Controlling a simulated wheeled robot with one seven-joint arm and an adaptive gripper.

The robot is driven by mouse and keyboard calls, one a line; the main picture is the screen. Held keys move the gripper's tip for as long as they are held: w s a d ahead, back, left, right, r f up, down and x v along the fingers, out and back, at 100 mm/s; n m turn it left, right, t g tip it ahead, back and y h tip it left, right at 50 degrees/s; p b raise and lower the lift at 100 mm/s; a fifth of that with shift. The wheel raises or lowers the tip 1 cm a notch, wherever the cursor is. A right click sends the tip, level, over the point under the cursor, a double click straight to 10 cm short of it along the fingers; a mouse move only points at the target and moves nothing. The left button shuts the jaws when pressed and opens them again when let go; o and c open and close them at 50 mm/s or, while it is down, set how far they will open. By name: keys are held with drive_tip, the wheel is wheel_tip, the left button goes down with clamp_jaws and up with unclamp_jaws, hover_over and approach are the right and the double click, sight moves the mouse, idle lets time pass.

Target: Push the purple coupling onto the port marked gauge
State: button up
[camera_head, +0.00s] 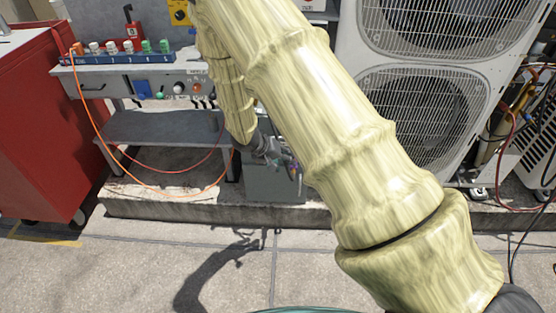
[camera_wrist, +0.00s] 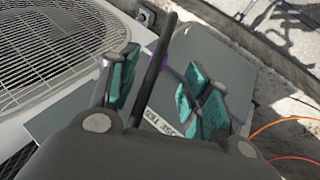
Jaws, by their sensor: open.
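My gripper (camera_head: 270,154) is low in front of the grey box (camera_head: 274,188), below the bench's right end. In the wrist view my gripper (camera_wrist: 163,88) is open, with teal pads apart on either side. A dark bar or hose (camera_wrist: 154,70) runs between the pads. A faint purple tint shows just behind it, and a small purple spot shows beside my gripper in the head view. I cannot tell whether either is the purple coupling. The grey box's upper face carries a partly hidden label (camera_wrist: 163,126). I cannot make out a port marked gauge.
A bench (camera_head: 146,79) with several coloured fittings stands at the back left. A red cabinet (camera_head: 32,125) is at left, a white condenser (camera_head: 352,55) at right. Paving in front is open.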

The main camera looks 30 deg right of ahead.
drive_tip(key=x, duration=0.7)
drive_tip(key=shift+b, duration=0.3)
clamp_jaws()
